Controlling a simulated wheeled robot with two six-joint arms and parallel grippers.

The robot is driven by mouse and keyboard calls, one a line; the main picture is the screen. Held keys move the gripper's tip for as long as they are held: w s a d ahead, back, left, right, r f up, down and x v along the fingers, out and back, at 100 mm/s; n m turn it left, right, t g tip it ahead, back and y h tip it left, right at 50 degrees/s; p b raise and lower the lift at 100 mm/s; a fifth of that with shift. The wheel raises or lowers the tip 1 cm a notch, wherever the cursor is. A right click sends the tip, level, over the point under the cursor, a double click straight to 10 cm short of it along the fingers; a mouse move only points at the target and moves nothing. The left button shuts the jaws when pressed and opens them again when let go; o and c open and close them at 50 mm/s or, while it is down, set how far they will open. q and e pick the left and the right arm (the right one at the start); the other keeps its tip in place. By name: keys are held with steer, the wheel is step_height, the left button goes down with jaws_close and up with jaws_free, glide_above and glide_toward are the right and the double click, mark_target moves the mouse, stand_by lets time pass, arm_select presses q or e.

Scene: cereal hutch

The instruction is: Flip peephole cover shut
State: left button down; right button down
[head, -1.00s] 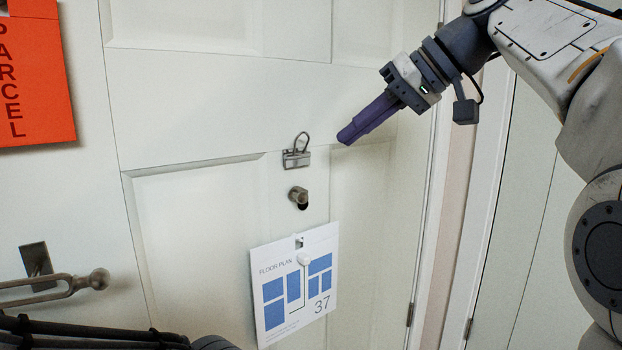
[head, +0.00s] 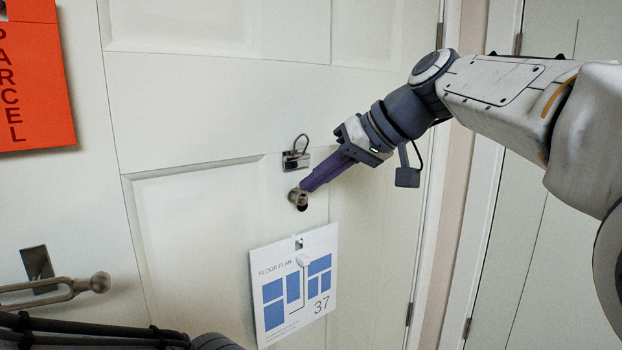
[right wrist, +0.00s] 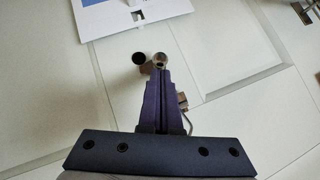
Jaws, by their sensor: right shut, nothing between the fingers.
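The peephole fitting (head: 298,196) is a small metal piece on the white door, with a dark round spot at its lower right. In the right wrist view it shows as a pale metal ring (right wrist: 160,59) beside a dark disc (right wrist: 139,58). They sit side by side, so the cover stands swung aside from the hole; I cannot tell surely which is which. My right gripper (head: 306,186) is shut and empty, its purple fingertips right at the fitting's upper right side. I cannot tell whether they touch it. My left gripper is out of view.
A metal plate with a wire loop (head: 296,159) sits just above the fitting, close to my right fingers. A floor plan card (head: 295,285) hangs below. A door lever (head: 60,287) and an orange parcel sign (head: 35,80) are at left.

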steer(key=shift+a, duration=0.4)
steer(key=shift+d, duration=0.35)
